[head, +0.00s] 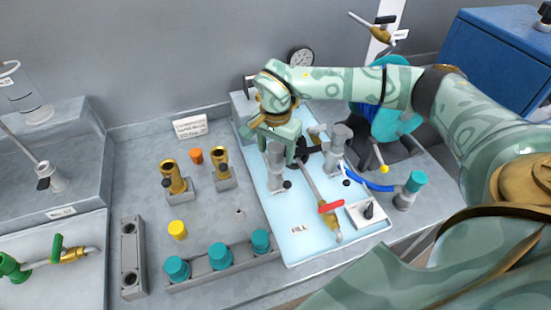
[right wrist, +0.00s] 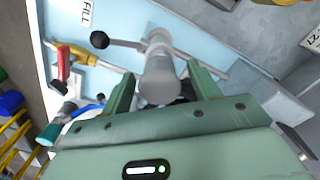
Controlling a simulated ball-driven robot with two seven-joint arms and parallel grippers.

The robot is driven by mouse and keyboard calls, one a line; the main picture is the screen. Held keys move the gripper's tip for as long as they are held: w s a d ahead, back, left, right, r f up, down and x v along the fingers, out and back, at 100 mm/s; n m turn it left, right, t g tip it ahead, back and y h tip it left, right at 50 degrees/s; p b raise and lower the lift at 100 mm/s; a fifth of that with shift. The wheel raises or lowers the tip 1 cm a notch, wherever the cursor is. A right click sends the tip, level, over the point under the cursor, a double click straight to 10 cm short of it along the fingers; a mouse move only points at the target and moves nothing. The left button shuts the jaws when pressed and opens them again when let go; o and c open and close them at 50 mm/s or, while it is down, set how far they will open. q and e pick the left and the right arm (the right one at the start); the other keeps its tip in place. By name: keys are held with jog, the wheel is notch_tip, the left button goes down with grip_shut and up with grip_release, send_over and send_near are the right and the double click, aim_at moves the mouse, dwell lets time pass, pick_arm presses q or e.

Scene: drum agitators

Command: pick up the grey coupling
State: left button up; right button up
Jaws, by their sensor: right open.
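A grey coupling (head: 276,178), an upright cylinder with a small black-knobbed lever at its base, stands on the pale blue tray (head: 290,240). In the right wrist view the grey coupling (right wrist: 158,78) shows between the finger lines, its lever pointing left. My right gripper (head: 282,146) is open and sits over its top, one finger to each side. I cannot tell whether a finger touches it. A similar grey fitting (head: 339,137) stands to the right, joined to a blue hose. My left gripper is not in view.
A red-handled brass valve on a pipe (head: 330,208) and a black-knobbed switch box (head: 368,213) lie right of the coupling. Brass fittings (head: 175,180) and a rack with teal caps (head: 218,256) stand left. A gauge (head: 300,58) is behind.

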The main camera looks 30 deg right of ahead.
jog(key=shift+f, duration=0.75)
jog(key=shift+r, duration=0.1)
jog(key=c, duration=1.3)
jog(key=shift+o, duration=0.2)
jog(key=shift+r, duration=0.3)
notch_tip(320, 180, up, 2)
jog(key=shift+r, duration=0.1)
jog(key=s+r+p, duration=0.2)
jog(key=s+r, duration=0.8)
jog(key=s, duration=0.4)
jog(key=shift+d, duration=0.2)
jog(key=shift+r, duration=0.1)
